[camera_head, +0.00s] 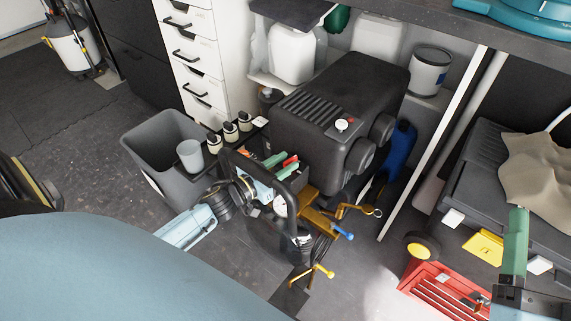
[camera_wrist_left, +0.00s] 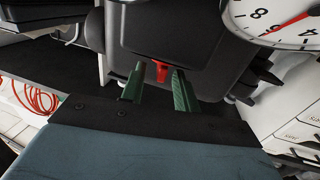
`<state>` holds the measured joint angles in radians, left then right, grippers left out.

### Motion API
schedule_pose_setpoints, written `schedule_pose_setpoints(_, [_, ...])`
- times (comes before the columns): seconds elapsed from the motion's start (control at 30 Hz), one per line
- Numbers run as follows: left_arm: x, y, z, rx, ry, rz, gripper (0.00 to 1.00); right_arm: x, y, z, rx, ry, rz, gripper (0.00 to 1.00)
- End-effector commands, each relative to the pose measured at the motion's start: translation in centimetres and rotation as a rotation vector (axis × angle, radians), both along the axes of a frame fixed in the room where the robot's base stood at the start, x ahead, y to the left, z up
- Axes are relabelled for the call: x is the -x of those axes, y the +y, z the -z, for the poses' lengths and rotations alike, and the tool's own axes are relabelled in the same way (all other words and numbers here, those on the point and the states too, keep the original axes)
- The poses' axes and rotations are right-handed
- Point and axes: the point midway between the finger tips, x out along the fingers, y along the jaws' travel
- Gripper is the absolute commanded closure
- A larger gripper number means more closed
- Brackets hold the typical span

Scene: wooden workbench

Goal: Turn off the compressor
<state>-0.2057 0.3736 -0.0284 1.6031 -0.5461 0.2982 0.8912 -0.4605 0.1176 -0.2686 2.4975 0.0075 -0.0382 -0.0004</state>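The compressor (camera_head: 345,105) is a black, boxy machine under the workbench, with a black handle, brass fittings and hoses at its front. A red switch (camera_head: 291,160) is on its near side, and it also shows in the left wrist view (camera_wrist_left: 160,69). My left gripper (camera_head: 277,163) reaches in at the handle. Its green fingers are apart (camera_wrist_left: 158,84), with the red switch in line with the gap between them; whether they touch it is unclear. A white gauge (camera_wrist_left: 288,18) is close by on the right in the wrist view. My right gripper (camera_head: 514,245) is at the lower right, away from the compressor.
A grey bin (camera_head: 160,150) stands left of the compressor, and a white drawer cabinet (camera_head: 195,60) behind it. A red crate (camera_head: 440,292) and a dark case (camera_head: 470,190) are at the right. The workbench edge (camera_head: 420,22) overhangs the compressor.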

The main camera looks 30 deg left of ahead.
Motion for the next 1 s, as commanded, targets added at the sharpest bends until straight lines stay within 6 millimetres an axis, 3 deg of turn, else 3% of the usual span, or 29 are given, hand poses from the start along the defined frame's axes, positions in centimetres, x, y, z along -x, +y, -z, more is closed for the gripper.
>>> schedule_pose_setpoints(0.47, [-0.84,-0.23,-0.02,-0.002,0.0,0.0,0.69,0.46,0.01,-0.89,-0.02,-0.062,-0.003,0.26])
schedule_pose_setpoints(0.7, [-0.82,-0.22,-0.01,-0.001,0.001,0.0,1.0,0.45,0.02,-0.88,-0.021,-0.061,-0.004,0.26])
schedule_pose_setpoints(1.0, [-0.82,-0.31,-0.12,0.003,-0.001,-0.021,1.0,0.08,-0.01,-0.36,-0.005,-0.015,0.0,0.26])
